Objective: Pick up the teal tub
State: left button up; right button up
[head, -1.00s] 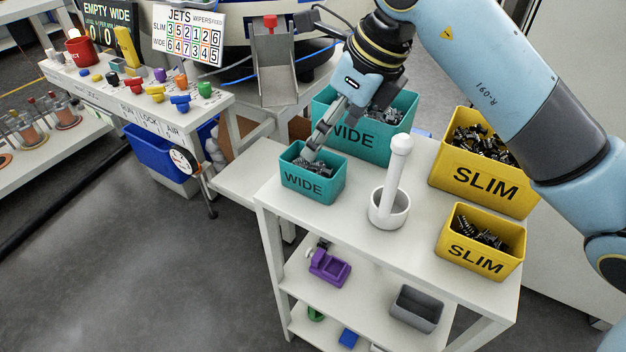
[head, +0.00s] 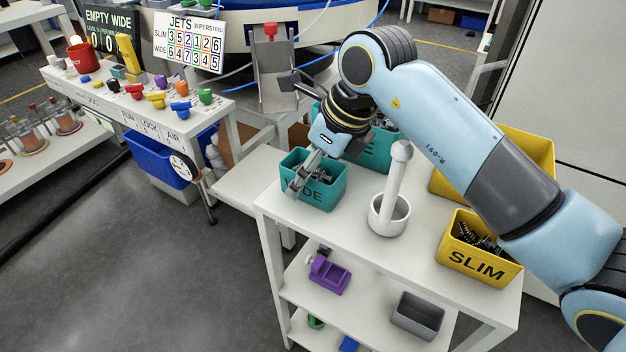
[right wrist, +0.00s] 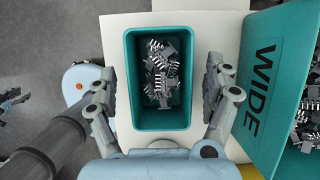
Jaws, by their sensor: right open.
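The small teal tub (head: 327,193) stands on the top of the white cart, near its left corner. It is marked WIDE, and dark parts with pale stripes lie in it. In the right wrist view the tub (right wrist: 128,100) sits between my right gripper's fingers. My right gripper (head: 305,172) is open and points down at the tub. One finger shows in front of the tub's lettered side; the other is mostly hidden in the head view. I cannot tell whether either finger touches.
A larger teal bin (right wrist: 262,70) stands close beside the tub. A white cup with an upright rod (head: 389,215) stands to the right. Yellow SLIM bins (head: 478,262) stand further right. The cart's front left edge is close to the tub.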

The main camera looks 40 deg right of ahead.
jog(key=shift+f, duration=0.25)
jog(key=shift+c, duration=0.3)
jog(key=c, duration=1.2)
